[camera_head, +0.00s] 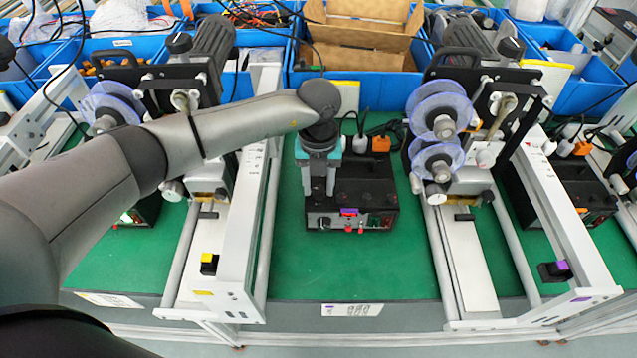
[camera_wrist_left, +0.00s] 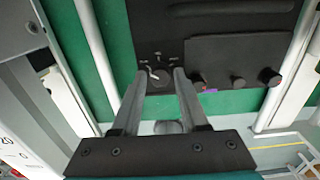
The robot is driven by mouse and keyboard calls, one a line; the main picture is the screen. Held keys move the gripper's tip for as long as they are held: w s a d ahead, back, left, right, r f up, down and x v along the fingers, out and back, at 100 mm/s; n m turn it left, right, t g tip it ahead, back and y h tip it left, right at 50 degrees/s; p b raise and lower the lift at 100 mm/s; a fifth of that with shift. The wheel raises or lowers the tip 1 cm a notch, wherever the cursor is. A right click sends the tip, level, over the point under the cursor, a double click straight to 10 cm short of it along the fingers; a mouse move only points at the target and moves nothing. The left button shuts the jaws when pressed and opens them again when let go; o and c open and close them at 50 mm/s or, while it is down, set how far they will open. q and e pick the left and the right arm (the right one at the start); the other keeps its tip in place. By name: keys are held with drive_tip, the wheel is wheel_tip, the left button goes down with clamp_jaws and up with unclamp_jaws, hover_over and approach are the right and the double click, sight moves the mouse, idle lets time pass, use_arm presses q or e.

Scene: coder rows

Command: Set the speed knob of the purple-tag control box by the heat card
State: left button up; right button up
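The purple-tag control box (camera_head: 352,200) is a black box on the green mat, with a purple tag (camera_head: 349,212) and red buttons on its front. Its speed knob (camera_head: 325,222) is at the front left; in the left wrist view the knob (camera_wrist_left: 160,77) has a pale pointer line. My left gripper (camera_head: 318,190) is over the box's left part. In the left wrist view its open fingers (camera_wrist_left: 162,74) appear on either side of the knob; contact cannot be told. A white card (camera_head: 352,310) lies at the mat's front edge, its print unreadable. My right gripper is not in view.
Machines with rails (camera_head: 250,220) and clear reels (camera_head: 440,115) stand left and right of the box. Another control box (camera_head: 570,190) is at the right. Blue bins (camera_head: 270,60) line the back. The green mat in front of the box is clear.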

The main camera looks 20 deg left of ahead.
use_arm(q)
clamp_jaws()
